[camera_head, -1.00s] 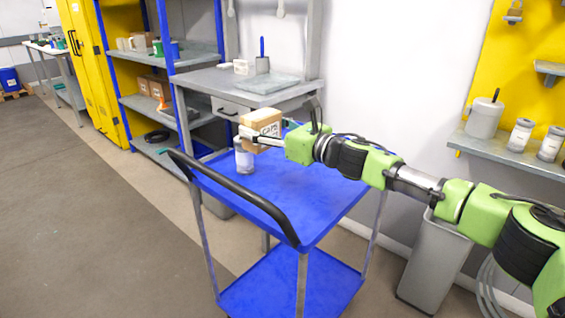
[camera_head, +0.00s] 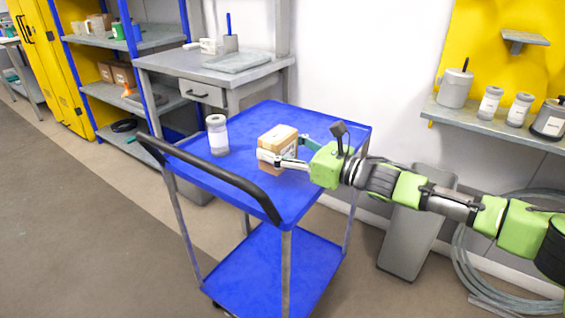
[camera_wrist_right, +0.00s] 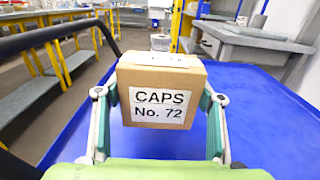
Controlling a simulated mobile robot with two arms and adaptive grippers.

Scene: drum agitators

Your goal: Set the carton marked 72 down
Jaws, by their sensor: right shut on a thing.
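The carton (camera_head: 277,147) is a small brown box. In the right wrist view the carton (camera_wrist_right: 161,92) faces me with a white label reading "CAPS No. 72". My right gripper (camera_head: 284,157) is shut on it, one finger on each side, also seen in the right wrist view (camera_wrist_right: 160,113). The carton is upright over the top shelf of the blue cart (camera_head: 225,178). It sits low, at or just above the surface; I cannot tell whether it touches. My left gripper is not in view.
A grey can with a white label (camera_head: 217,135) stands on the cart left of the carton. The cart's black handle (camera_head: 205,172) runs along its near left edge. A grey workbench (camera_head: 215,70) stands behind. Blue surface around the carton is free.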

